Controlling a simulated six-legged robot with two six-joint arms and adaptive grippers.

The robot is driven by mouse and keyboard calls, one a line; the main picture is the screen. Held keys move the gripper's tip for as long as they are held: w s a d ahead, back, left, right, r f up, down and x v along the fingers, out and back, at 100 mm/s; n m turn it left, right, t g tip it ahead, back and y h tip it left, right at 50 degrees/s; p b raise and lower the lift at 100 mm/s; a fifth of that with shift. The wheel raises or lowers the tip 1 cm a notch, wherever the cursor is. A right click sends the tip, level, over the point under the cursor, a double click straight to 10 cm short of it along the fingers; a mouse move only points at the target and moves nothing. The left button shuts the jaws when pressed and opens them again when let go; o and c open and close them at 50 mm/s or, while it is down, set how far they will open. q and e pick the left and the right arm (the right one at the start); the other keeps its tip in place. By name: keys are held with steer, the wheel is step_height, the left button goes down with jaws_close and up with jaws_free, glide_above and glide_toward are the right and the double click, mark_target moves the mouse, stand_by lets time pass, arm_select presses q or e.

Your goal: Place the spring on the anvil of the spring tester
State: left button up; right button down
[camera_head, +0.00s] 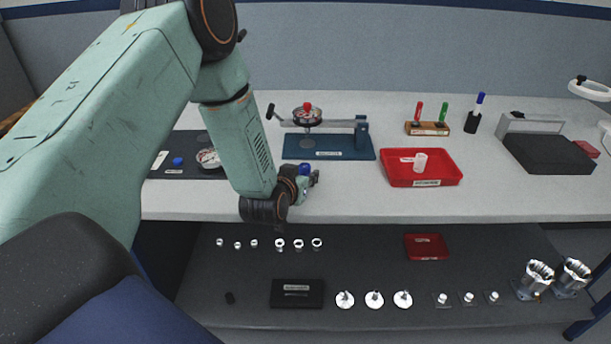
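A tester with a blue base plate (355,154), a round dial with a red knob, and a side lever stands on the bench. It looks like the spring tester. A small grey disc under its dial looks like the anvil (307,141), and I see nothing on it. My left gripper (313,179) is just in front of the blue base, low over the bench. It is small and seen from the side, so I cannot tell whether it is open or holds something. I cannot make out a spring anywhere. My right gripper is not in view.
A red tray (447,174) with a white cylinder (420,161) stands right of the tester. A marker holder (427,129) and a black block (550,155) are farther right. My arm partly hides a dark plate (182,171) at left. A lower shelf (365,262) holds several metal parts.

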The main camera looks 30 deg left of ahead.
arm_select(q)
steer(key=shift+c, duration=0.7)
steer(key=shift+a+f, duration=0.1)
steer(key=shift+a, duration=0.05)
steer(key=c, duration=0.3)
jaws_close()
